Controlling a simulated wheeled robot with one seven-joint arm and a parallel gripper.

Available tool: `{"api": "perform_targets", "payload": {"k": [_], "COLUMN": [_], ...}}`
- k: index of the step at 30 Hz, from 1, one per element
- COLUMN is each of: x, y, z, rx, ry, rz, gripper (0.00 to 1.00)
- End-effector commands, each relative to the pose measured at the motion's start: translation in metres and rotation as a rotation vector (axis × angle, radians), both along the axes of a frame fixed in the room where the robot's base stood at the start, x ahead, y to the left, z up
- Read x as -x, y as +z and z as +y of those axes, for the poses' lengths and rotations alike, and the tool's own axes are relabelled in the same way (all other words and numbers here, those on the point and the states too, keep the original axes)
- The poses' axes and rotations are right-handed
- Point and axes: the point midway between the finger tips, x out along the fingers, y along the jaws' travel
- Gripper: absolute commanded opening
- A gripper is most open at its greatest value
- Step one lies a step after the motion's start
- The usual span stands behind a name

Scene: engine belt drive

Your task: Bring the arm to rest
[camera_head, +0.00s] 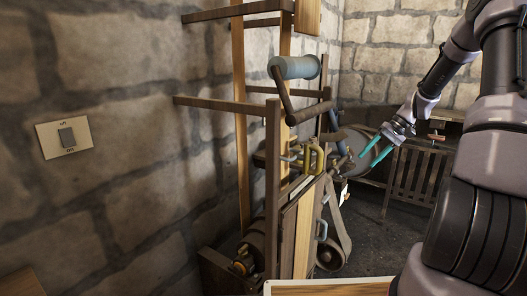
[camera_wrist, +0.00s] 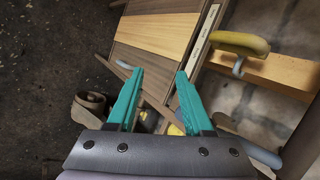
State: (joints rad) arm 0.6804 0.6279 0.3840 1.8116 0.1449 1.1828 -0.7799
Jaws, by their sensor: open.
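My gripper (camera_head: 377,147) has two teal fingers and is at the right of the machine in the head view, at the end of my raised arm. In the wrist view my gripper (camera_wrist: 158,78) is open, with nothing between its fingertips. Beyond the fingers lies a wooden panel (camera_wrist: 156,33) of the belt drive. The belt drive (camera_head: 303,228) is a wooden frame with a belt, handles and pulleys. A yellow handle (camera_head: 313,160) stands on its top; a yellow handle on a metal hook (camera_wrist: 240,43) also shows in the wrist view, apart from the fingers.
A blue-grey roller crank (camera_head: 295,67) sticks out high on the frame. A belt (camera_head: 337,228) hangs at the frame's right side. A wall switch (camera_head: 66,137) is on the stone wall at left. A slatted wooden bench (camera_head: 420,172) stands behind my gripper. Dark floor (camera_head: 375,246) is open between.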

Motion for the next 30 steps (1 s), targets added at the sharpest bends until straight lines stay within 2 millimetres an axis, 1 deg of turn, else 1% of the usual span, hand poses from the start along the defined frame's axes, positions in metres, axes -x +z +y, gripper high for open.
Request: {"api": "perform_targets", "payload": {"k": [1,6,11,12,14,15,17,21,24,27,30], "x": [0.008,0.039,0.076,0.086,0.102,0.114,0.132,0.175,0.206,0.234,0.256], "y": [0.022,0.079,0.129,0.140,0.156,0.167,0.181,0.208,0.223,0.232,0.236], "z": [0.011,0.040,0.064,0.070,0.078,0.083,0.090,0.104,0.111,0.116,0.118], "rx": [0.056,0.212,0.331,0.355,0.387,0.405,0.428,0.458,0.460,0.446,0.426], "ry": [0.007,-0.011,-0.051,-0.064,-0.086,-0.101,-0.126,-0.186,-0.231,-0.273,-0.306], "rz": [-0.009,-0.038,-0.096,-0.114,-0.143,-0.166,-0.199,-0.286,-0.351,-0.409,-0.454], "gripper": [0.51,0.51,0.51,0.51,0.51,0.51,0.51,0.51,0.51,0.51,0.51]}}
